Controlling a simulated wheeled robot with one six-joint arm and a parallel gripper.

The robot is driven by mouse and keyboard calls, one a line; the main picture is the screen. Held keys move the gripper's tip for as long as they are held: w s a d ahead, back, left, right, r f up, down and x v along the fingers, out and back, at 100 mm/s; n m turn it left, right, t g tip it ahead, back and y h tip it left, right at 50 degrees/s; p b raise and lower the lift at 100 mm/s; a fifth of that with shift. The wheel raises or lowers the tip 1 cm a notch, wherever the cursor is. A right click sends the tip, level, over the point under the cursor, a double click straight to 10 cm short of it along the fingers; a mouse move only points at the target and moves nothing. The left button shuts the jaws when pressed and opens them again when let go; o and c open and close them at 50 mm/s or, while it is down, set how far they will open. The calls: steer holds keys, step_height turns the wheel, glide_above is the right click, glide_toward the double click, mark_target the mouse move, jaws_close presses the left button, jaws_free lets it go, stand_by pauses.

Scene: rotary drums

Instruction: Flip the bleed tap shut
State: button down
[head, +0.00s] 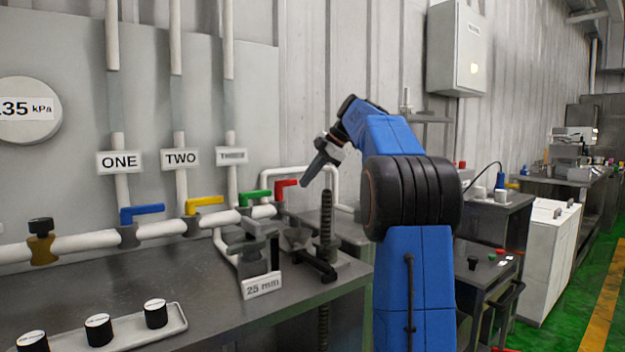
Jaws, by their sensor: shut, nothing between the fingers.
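Four lever taps sit along the white pipe (85,243). Their handles are blue (141,213), yellow (204,202), green (254,196) and red (286,185). All four handles point sideways to the right or left, roughly level. A brass valve with a black knob (40,228) sits at the pipe's left end. No label reads "bleed", so I cannot tell from writing which one is the bleed tap. My gripper (307,182) is shut and empty, pointing down-left, just right of the red handle in the picture; whether it touches is unclear.
Signs ONE (119,161), TWO (180,158) and THREE (232,156) hang on upright pipes. A round gauge (28,109) reads 135 kPa or similar. A clamp-like fixture marked 25 mm (262,286) and a threaded post (326,225) stand below my gripper.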

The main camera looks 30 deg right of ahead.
steer(key=v, duration=1)
steer(key=shift+w+d, duration=0.2)
steer(key=shift+w, duration=0.05)
